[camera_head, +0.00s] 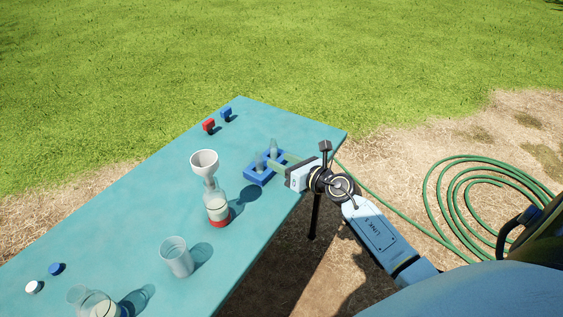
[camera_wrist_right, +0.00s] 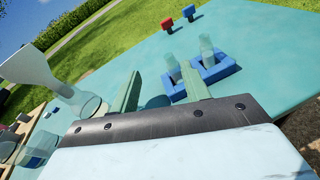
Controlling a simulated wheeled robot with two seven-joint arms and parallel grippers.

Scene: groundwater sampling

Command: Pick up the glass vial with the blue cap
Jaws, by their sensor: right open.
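Two clear glass vials stand upright in a small blue rack (camera_head: 262,179) near the table's right edge. The front vial (camera_head: 259,161) and the back vial (camera_head: 273,149) also show in the right wrist view, as the left vial (camera_wrist_right: 173,68) and the right vial (camera_wrist_right: 206,50). I cannot make out a blue cap on either one. A loose blue cap (camera_head: 56,268) lies at the table's lower left. My right gripper (camera_head: 276,163) is open and empty, just right of the rack. In the wrist view its right finger overlaps the rack. My left gripper is not in view.
A bottle (camera_head: 217,206) with a red band and a white funnel (camera_head: 204,163) stands left of the rack. A clear beaker (camera_head: 176,257), another glass vessel and a white cap (camera_head: 33,287) are nearer. Small red (camera_head: 208,126) and blue (camera_head: 226,114) pieces stand at the back.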

